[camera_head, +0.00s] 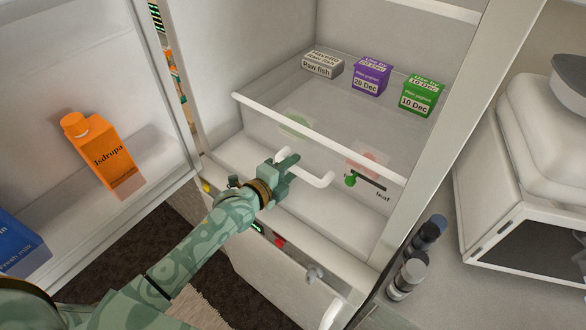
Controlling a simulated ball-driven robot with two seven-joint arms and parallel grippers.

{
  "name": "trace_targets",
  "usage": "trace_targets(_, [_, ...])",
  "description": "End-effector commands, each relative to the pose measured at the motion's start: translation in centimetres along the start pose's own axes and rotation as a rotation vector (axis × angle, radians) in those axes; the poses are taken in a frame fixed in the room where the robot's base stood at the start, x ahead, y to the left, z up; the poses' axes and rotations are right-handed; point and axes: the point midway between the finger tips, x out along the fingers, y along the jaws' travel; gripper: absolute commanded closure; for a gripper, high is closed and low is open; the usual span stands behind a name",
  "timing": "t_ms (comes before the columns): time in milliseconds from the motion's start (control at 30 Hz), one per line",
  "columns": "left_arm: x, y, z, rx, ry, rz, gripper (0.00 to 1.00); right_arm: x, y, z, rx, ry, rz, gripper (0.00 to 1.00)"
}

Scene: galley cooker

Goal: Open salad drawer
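The salad drawer (320,133) is in the lower part of the fridge, with a clear front and a white upper rim. Its white bar handle (319,181) stands out from the front. A green slider (351,180) and a partly readable label ending in "leaf" are at its right side. Blurred green and pinkish shapes show through the front. The drawer looks shut. My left gripper (290,170) is at the left part of the handle, its fingers overlapping the bar in the picture. I cannot tell whether they grip it. My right gripper is out of view.
The open fridge door at left holds an orange carton (104,157) and a blue milk carton (18,247). A raw fish pack (322,64), purple pot (371,77) and green pot (421,95) sit above the drawer. Dark-capped jars (409,274) and a white appliance (520,185) stand at right.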

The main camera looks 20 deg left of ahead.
Motion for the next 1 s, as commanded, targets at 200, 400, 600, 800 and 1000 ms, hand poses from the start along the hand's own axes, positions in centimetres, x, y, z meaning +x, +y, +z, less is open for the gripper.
trace_targets(200, [1.1, 0.0, -0.1, -0.001, 0.001, 0.001, 0.6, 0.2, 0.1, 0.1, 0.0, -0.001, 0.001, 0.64])
trace_targets(400, [1.1, 0.0, 0.0, -0.001, 0.0, 0.001, 0.6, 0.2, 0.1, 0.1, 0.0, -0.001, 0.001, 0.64])
trace_targets(600, [1.1, 0.0, 0.0, -0.001, 0.0, 0.001, 1.0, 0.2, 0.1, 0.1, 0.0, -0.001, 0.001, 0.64])
trace_targets(800, [0.7, 0.0, 0.0, 0.0, 0.0, 0.002, 1.0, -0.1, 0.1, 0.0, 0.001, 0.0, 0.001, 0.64])
trace_targets(1000, [-1.8, 0.3, 0.0, 0.003, 0.001, 0.004, 1.0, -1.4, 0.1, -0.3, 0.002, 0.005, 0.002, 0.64])
